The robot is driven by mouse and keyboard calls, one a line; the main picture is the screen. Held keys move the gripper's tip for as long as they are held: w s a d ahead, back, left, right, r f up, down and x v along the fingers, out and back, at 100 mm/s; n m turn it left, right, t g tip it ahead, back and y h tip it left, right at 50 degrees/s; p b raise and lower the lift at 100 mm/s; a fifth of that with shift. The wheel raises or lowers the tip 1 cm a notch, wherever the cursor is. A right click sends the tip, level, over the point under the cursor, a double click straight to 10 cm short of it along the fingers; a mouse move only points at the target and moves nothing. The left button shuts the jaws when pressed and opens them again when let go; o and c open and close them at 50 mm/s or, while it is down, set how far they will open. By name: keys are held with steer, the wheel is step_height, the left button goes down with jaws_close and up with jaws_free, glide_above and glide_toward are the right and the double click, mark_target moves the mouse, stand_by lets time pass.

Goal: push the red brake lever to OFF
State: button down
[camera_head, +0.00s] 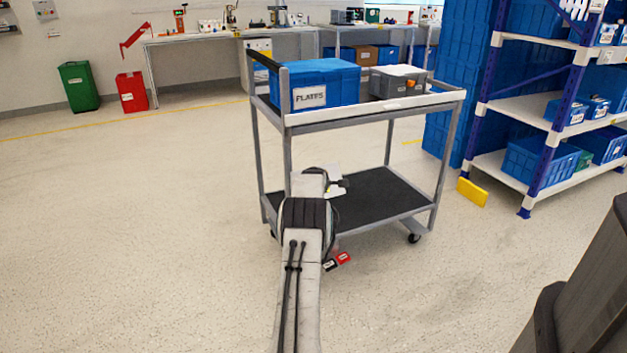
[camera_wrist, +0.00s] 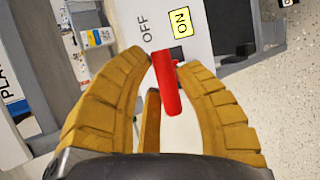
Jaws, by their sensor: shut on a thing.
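The red brake lever (camera_wrist: 168,85) is in the middle of the wrist view, between the two tan fingers of my gripper (camera_wrist: 168,68). My gripper is shut on the lever, with a fingertip close on each side. A white plate (camera_wrist: 205,45) behind it bears a plain OFF label (camera_wrist: 145,29) and a yellow-backed ON label (camera_wrist: 181,22). Part of a dark slot (camera_wrist: 178,54) shows to the right of the lever, below ON. In the head view my arm reaches to the cart (camera_head: 376,108) and hides the lever.
A blue-and-white shelf rack (camera_head: 535,106) stands at the right, with a yellow block (camera_head: 472,192) nearby.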

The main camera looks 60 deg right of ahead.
steer(key=shift+w+a+f, duration=0.15)
steer(key=shift+w, duration=0.05)
steer(key=c, duration=1.2)
jaws_free()
steer(key=shift+w, duration=0.1)
steer(key=o, duration=0.4)
steer(key=shift+s+a, duration=0.1)
steer(key=shift+s, duration=0.15)
steer(key=shift+v, duration=5.85)
